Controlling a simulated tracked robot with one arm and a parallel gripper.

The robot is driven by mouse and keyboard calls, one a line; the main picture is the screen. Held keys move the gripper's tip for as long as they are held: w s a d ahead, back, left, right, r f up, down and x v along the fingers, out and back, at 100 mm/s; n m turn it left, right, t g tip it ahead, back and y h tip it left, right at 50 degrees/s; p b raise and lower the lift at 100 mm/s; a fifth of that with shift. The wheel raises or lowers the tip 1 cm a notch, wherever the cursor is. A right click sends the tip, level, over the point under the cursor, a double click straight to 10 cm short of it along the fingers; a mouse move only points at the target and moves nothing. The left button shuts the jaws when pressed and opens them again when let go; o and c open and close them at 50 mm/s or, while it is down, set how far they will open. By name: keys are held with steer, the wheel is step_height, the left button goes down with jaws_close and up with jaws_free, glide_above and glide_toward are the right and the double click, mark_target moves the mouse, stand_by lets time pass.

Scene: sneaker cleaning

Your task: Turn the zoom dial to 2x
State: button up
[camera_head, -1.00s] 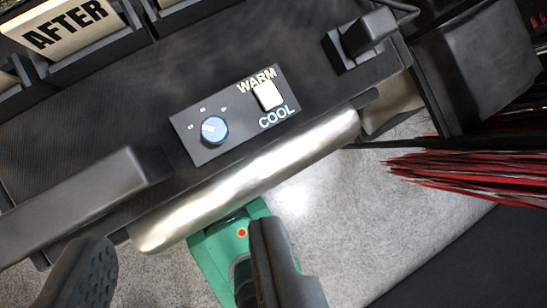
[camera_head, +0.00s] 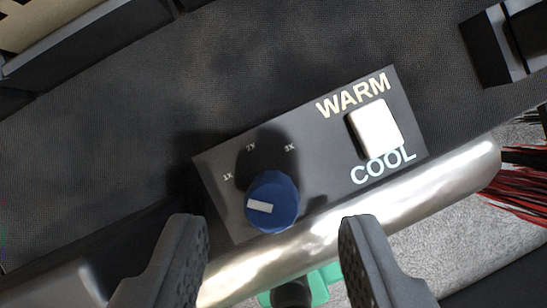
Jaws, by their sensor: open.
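The zoom dial (camera_head: 272,203) is a round blue knob with a white pointer mark, on a dark control panel (camera_head: 322,186). Its pointer lies toward the left side, on the side of the small 1X mark. The marks 1X, 2X and 3X stand in an arc above the dial. My gripper (camera_head: 270,240) is open, with one dark finger at the lower left and one at the lower right of the dial. The dial shows between the fingers and neither visibly touches it. A shadow falls over the dial and part of the panel.
A white rocker switch (camera_head: 376,129) between WARM and COOL sits to the dial's right. A shiny metal bar (camera_head: 440,190) runs along the panel's lower edge. A green object (camera_head: 322,284) shows below it. Red and black strands (camera_head: 520,187) hang at the right.

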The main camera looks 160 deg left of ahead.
mark_target(272, 198)
steer(key=shift+x, duration=1.3)
steer(key=shift+c, duration=0.3)
